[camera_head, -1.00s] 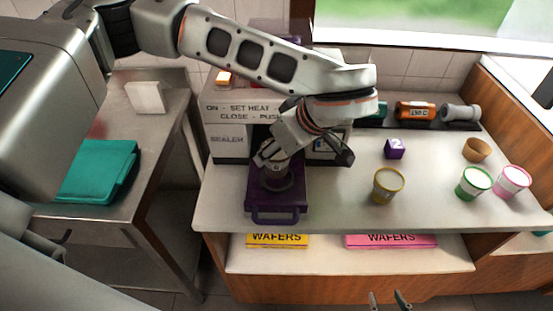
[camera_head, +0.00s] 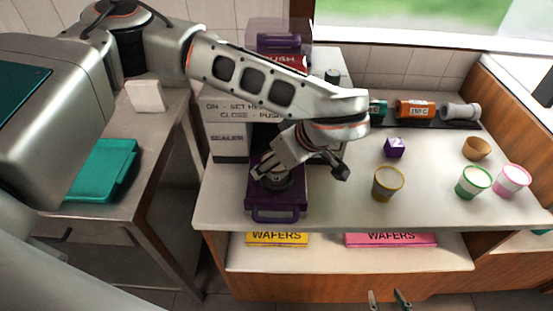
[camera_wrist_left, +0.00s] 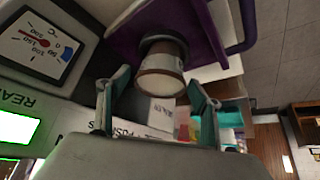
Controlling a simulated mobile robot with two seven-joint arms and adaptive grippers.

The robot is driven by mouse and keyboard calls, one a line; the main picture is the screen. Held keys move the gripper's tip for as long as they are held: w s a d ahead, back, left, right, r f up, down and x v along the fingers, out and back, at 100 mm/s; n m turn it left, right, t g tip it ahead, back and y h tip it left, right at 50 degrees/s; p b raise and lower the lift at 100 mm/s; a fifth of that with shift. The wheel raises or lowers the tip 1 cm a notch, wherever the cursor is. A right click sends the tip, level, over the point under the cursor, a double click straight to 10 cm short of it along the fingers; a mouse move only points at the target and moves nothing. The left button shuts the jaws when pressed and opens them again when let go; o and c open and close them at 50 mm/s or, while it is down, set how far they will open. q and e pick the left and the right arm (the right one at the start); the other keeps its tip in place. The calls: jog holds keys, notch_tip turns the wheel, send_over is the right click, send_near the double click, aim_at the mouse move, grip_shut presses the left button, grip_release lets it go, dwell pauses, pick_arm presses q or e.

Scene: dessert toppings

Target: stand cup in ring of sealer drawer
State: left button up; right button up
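The sealer (camera_head: 229,140) stands on the counter with its purple drawer (camera_head: 275,215) pulled out. A cup with a brown band (camera_wrist_left: 160,70) stands at the drawer's dark ring (camera_wrist_left: 163,40) in the left wrist view, and looks seated in it. In the head view the cup (camera_head: 279,178) is partly hidden by my left gripper (camera_head: 302,172). In the left wrist view the fingers of this gripper (camera_wrist_left: 158,90) are spread on either side of the cup, with gaps between. My right gripper (camera_head: 389,299) is open and empty at the bottom edge, away from the counter.
Wafer boxes (camera_head: 391,240) lie on the shelf below. Counter space right of the drawer is clear.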

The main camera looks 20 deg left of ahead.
pick_arm(q)
jog(key=shift+r, duration=0.1)
jog(key=shift+d+r, duration=0.15)
jog(key=shift+r, duration=0.15)
jog(key=b+v, duration=0.1)
jog(key=v, duration=1)
jog(key=shift+s+r, duration=0.15)
jog(key=shift+d, duration=0.1)
